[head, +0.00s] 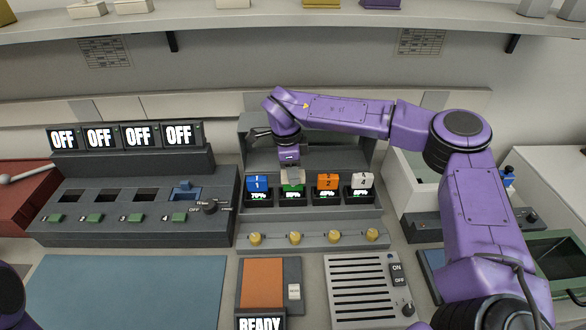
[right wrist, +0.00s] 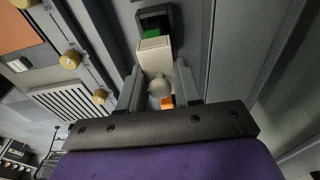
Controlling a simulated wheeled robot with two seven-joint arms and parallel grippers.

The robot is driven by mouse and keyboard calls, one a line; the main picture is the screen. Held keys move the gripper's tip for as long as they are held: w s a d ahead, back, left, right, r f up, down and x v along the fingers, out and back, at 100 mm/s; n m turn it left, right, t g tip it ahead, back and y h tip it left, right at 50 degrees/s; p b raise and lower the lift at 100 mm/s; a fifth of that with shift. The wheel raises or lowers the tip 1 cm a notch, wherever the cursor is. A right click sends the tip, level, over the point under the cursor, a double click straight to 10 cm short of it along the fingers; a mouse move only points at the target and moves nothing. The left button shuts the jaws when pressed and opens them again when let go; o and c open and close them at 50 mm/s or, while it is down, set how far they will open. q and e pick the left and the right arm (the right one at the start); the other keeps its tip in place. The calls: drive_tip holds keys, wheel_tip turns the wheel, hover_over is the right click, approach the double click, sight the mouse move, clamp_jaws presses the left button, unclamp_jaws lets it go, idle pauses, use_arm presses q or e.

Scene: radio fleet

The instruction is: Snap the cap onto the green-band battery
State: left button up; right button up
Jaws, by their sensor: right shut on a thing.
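The green-band battery (head: 292,187) stands in the middle rack, between the blue 1 battery (head: 257,183) and the orange 2 battery (head: 327,182). My right gripper (head: 290,167) is directly above it, pointing down. It is shut on the pale cap (head: 294,175), gripping it at its round knob. In the right wrist view the cap (right wrist: 155,56) lies between the fingers of the right gripper (right wrist: 160,90), right against the green band (right wrist: 152,34). I cannot tell whether the cap is fully seated. My left gripper is out of view.
A white-topped battery (head: 360,179) stands at the rack's right end. Yellow knobs (head: 295,238) line the rack's front. A dark slotted console (head: 130,205) with OFF displays (head: 121,136) is on the left. A blue mat (head: 125,290) lies clear in front.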

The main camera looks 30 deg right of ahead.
drive_tip(key=shift+f, duration=0.3)
idle(0.6)
drive_tip(key=o, duration=1.6)
drive_tip(key=shift+c, duration=0.2)
drive_tip(key=shift+r, duration=0.1)
wheel_tip(320, 180, up, 7)
drive_tip(key=p, duration=0.7)
clamp_jaws()
idle(0.5)
